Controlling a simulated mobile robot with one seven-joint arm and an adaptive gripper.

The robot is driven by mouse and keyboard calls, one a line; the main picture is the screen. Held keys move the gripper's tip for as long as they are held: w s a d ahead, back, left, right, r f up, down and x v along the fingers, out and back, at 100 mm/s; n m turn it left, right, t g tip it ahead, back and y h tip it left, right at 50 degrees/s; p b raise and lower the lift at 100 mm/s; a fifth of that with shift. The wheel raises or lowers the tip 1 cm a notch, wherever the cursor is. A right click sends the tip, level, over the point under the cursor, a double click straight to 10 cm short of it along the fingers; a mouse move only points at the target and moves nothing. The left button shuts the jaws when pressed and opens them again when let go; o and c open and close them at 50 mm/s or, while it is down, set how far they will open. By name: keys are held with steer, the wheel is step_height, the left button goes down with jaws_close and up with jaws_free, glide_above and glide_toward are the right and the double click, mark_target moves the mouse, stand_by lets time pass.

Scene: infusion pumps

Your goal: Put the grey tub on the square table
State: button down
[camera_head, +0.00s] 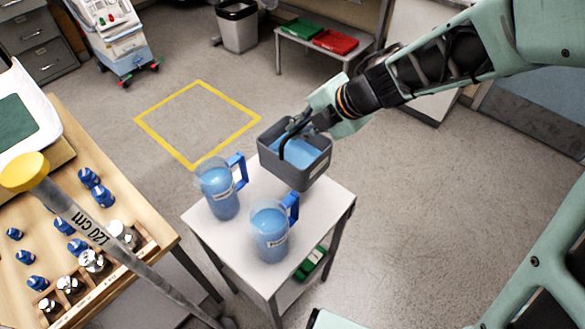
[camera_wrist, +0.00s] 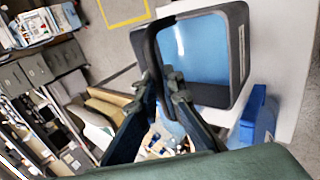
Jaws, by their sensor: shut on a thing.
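The grey tub (camera_head: 308,180) is an open square box with light blue contents and a dark arched handle. My gripper (camera_head: 300,122) is shut on the handle, above the tub. The tub is at the far right part of the small white square table (camera_head: 322,213); I cannot tell whether its base touches the top. In the wrist view, the tub (camera_wrist: 236,60) hangs at the fingertips of my gripper (camera_wrist: 165,85), with the white tabletop (camera_wrist: 287,85) beside it. The tub's underside is hidden.
Two blue jugs (camera_head: 220,190) (camera_head: 270,232) with blue handles stand on the table, close to the tub. A wooden bench (camera_head: 130,275) with several bottles is at left. A tilted pole with a yellow cap (camera_head: 28,172) stands in front. A yellow floor square (camera_head: 232,143) lies behind.

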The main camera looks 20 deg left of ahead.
steer(key=b, duration=0.4)
glide_toward(298, 152)
steer(key=shift+s+a+f, duration=0.35)
steer(key=shift+s+a, duration=0.1)
steer(key=shift+a, duration=0.25)
steer(key=shift+s+a+f, duration=0.35)
steer(key=shift+s+a, duration=0.05)
steer(key=shift+a, duration=0.3)
steer(key=shift+s+a+f, duration=0.35)
steer(key=shift+s+a, duration=0.1)
steer(key=shift+a, duration=0.25)
steer(key=shift+f, duration=0.15)
steer(key=c, duration=2.1)
jaws_free()
steer(key=p+v, duration=0.4)
steer(key=v, duration=0.8)
steer(key=shift+s+d+p, duration=0.1)
steer(key=shift+p, duration=0.2)
